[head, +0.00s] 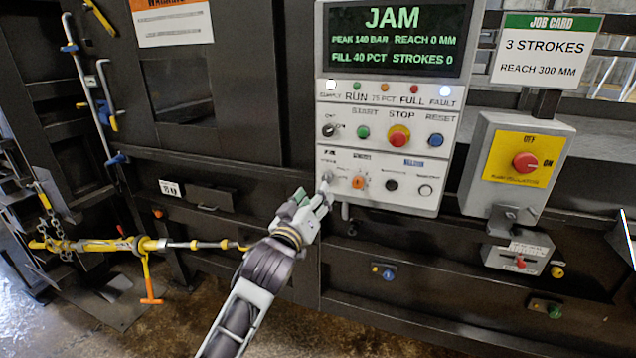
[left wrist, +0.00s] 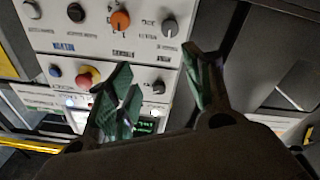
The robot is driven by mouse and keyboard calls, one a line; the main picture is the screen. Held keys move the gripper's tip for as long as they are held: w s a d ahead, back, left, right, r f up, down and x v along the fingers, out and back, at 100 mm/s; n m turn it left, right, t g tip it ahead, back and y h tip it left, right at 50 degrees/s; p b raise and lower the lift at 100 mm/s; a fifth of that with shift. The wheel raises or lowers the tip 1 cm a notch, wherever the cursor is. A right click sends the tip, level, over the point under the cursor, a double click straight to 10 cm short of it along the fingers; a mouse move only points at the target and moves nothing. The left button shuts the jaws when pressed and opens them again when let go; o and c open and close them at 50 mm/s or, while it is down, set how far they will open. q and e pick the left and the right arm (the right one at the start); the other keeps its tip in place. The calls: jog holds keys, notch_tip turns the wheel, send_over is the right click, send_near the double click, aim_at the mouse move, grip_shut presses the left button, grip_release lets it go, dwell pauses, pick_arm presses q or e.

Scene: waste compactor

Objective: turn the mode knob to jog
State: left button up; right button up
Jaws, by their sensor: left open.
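The white control panel (head: 375,206) has a bottom row with a grey knob (head: 327,178) at its left end, then an orange knob (head: 358,182). In the left wrist view the panel is upside down. There the grey knob (left wrist: 170,27) lies beyond the green fingertips of the open gripper (left wrist: 165,75), with nothing between them. My right gripper is not in view.
A screen (head: 393,40) reads JAM. A red START/STOP row button (head: 399,136) sits above the knobs. A red isolator switch (head: 525,162) on a yellow plate stands to the right. A yellow bar (head: 100,245) lies at the left.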

pick_arm(q)
jog(key=n, duration=0.1)
jog(key=f+n, duration=0.1)
jog(key=n, duration=0.1)
jog(key=f+n, duration=0.1)
jog(key=shift+w+a+g+y, duration=0.3)
jog(key=shift+w+a+y, duration=0.05)
jog(key=shift+y, duration=0.05)
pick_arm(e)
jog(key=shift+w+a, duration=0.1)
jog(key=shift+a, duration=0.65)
